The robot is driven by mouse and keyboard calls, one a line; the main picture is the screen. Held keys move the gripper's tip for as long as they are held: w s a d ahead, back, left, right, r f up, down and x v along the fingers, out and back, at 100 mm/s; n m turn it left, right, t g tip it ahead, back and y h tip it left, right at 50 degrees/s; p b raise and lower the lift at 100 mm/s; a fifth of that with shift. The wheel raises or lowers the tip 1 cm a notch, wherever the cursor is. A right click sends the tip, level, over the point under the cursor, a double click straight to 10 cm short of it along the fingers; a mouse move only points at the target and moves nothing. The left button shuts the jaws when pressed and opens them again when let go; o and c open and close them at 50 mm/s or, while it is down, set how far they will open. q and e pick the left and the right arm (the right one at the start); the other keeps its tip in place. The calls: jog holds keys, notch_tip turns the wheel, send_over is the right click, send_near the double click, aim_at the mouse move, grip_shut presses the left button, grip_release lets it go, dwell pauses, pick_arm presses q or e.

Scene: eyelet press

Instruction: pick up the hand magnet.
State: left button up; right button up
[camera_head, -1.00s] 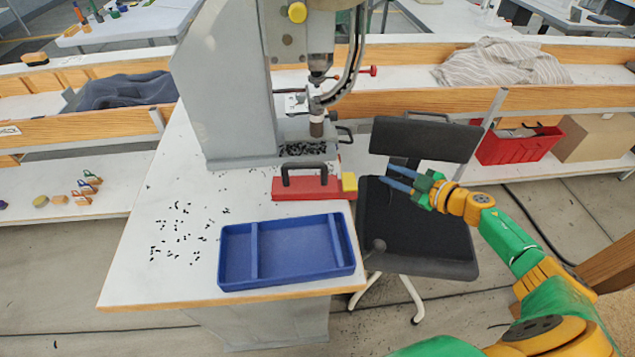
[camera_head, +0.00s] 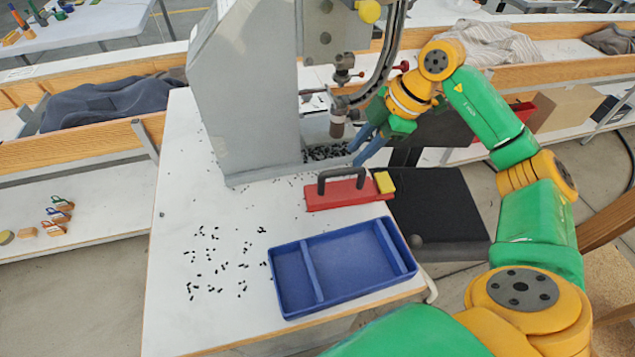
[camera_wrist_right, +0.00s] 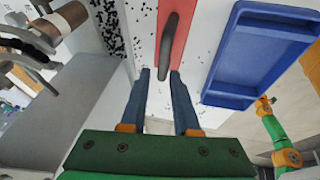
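The hand magnet (camera_head: 345,195) is a red block with a dark arched handle and a yellow end, lying on the white table between the press and the blue tray. My right gripper (camera_head: 364,148) is above and behind the magnet in the head view, its blue fingers pointing down-left. In the right wrist view the gripper (camera_wrist_right: 160,76) is open, its fingers apart and empty. The magnet's handle (camera_wrist_right: 169,45) shows just ahead of the fingertips there, nearer the right finger; contact is not visible. My left gripper is not in view.
The blue divided tray (camera_head: 400,238) stands in front of the magnet. The grey press (camera_head: 245,100) rises behind it, its head close to my right wrist. Small black pieces (camera_head: 215,260) lie scattered at the left. A black chair (camera_head: 445,205) stands right of the table.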

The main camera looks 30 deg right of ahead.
aim_at(355, 170)
notch_tip(355, 170, down, 4)
jog(key=shift+s+d+f+p, duration=0.15)
jog(key=shift+f+p, duration=0.1)
jog(key=shift+p, duration=0.2)
jog(key=a+f, duration=0.1)
jog(key=w+a+f+p, duration=0.1)
jog(key=f, duration=0.1)
jog(key=w+f, duration=0.1)
jog(key=shift+w+a+f+p, duration=0.25)
jog(key=shift+a+f+p, duration=0.15)
jog(key=shift+f, duration=0.1)
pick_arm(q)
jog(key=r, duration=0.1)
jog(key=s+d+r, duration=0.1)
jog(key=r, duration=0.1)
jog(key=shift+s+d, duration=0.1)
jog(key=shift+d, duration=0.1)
pick_arm(e)
jog(key=shift+d, duration=0.15)
jog(key=shift+s, duration=0.15)
jog(key=shift+c, duration=0.9)
grip_shut()
